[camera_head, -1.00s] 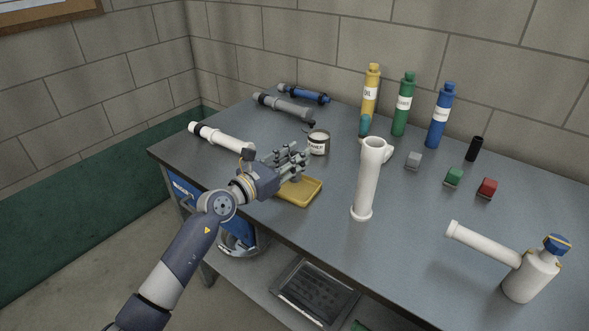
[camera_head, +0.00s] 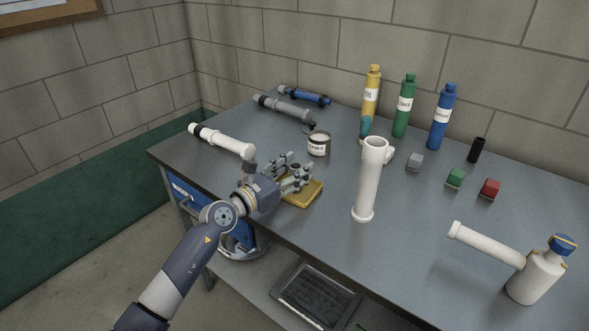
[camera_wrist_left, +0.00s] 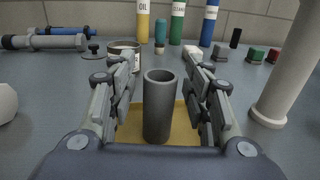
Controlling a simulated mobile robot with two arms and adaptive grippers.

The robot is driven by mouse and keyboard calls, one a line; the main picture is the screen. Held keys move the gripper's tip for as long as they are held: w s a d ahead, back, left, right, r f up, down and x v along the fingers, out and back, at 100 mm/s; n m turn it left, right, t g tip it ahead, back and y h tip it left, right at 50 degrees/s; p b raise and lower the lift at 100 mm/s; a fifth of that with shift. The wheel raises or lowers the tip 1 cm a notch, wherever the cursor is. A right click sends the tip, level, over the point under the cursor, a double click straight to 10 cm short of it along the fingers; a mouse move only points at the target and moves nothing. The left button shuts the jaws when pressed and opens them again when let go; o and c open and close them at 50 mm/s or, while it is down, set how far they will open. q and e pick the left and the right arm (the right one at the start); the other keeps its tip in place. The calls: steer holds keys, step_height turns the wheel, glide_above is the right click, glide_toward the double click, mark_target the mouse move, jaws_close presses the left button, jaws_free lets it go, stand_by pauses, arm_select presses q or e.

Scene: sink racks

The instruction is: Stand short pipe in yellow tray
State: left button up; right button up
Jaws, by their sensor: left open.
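The short pipe (camera_wrist_left: 159,105) is a dark grey hollow tube, seen in the left wrist view. It stands upright over the yellow tray (camera_wrist_left: 183,124), its open end up. My left gripper (camera_wrist_left: 162,68) is open, with one finger on each side of the pipe and gaps between. In the head view the yellow tray (camera_head: 304,198) lies near the table's front edge, partly covered by my left gripper (camera_head: 290,172). I cannot make out the pipe there. My right gripper is not in view.
A tall white pipe (camera_head: 368,183) stands right of the tray. A labelled can (camera_head: 319,144) is behind it, and a white pipe (camera_head: 222,139) lies at left. Yellow (camera_head: 371,95), green (camera_head: 404,108) and blue (camera_head: 440,118) bottles stand at the back. A white jug-like vessel (camera_head: 532,278) is at front right.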

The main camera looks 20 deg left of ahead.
arm_select(q)
steer(key=shift+s+a+r, duration=0.1)
steer(key=shift+r, duration=0.1)
steer(key=v, duration=1.1)
steer(key=shift+s+a, duration=0.1)
steer(key=shift+s, duration=0.15)
steer(key=shift+s+b, duration=0.1)
steer(key=shift+b, duration=0.2)
